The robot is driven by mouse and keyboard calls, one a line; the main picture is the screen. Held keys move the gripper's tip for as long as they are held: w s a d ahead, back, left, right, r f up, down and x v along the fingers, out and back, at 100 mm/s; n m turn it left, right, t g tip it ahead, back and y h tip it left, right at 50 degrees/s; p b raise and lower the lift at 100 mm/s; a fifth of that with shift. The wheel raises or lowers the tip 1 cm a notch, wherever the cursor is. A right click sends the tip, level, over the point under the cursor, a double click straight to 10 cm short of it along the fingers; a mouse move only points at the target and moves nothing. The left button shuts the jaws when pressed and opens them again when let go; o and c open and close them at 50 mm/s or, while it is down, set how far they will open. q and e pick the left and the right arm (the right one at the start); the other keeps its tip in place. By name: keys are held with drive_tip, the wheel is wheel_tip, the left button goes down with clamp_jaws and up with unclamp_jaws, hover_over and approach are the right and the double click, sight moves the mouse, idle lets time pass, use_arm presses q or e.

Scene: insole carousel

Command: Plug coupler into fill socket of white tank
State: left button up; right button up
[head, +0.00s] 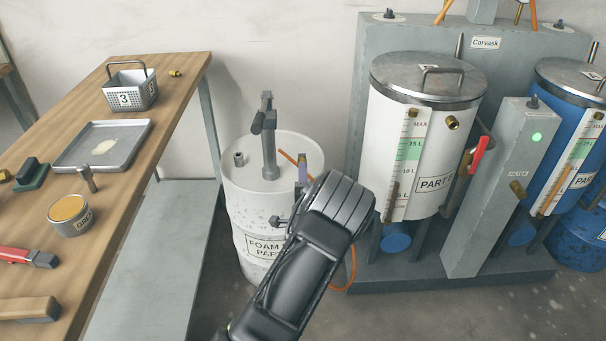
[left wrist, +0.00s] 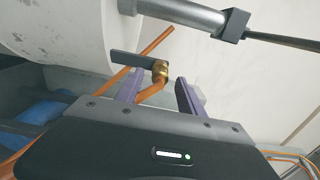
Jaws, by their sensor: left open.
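The white tank (head: 425,85), with a steel lid and level gauge, stands right of centre in the head view. A brass fitting (head: 452,122) on its side looks like the fill socket. In the left wrist view, the brass coupler (left wrist: 160,72) with a dark flat lever and an orange hose (left wrist: 152,94) shows at the purple fingertips of my left gripper (left wrist: 160,80). The gripper is open, a finger on each side of the hose; contact cannot be told. In the head view my left gripper (head: 300,182) is beside the white drum, and my wrist hides the coupler. My right gripper is out of view.
A white drum (head: 238,200) with a grey hand pump (head: 268,145) stands behind my left gripper. A grey post (head: 490,190) and blue tank (head: 560,125) stand right of the white tank. A wooden bench (head: 120,190) with a tray and tools is at left.

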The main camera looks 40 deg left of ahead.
use_arm(q)
drive_tip(key=shift+b+x, duration=0.35)
drive_tip(key=shift+x, duration=0.45)
drive_tip(key=shift+w+a, duration=0.1)
drive_tip(key=shift+w, duration=0.1)
drive_tip(key=shift+b, duration=0.35)
idle(0.5)
clamp_jaws()
idle(0.4)
drive_tip(key=shift+s, duration=0.1)
idle(1.1)
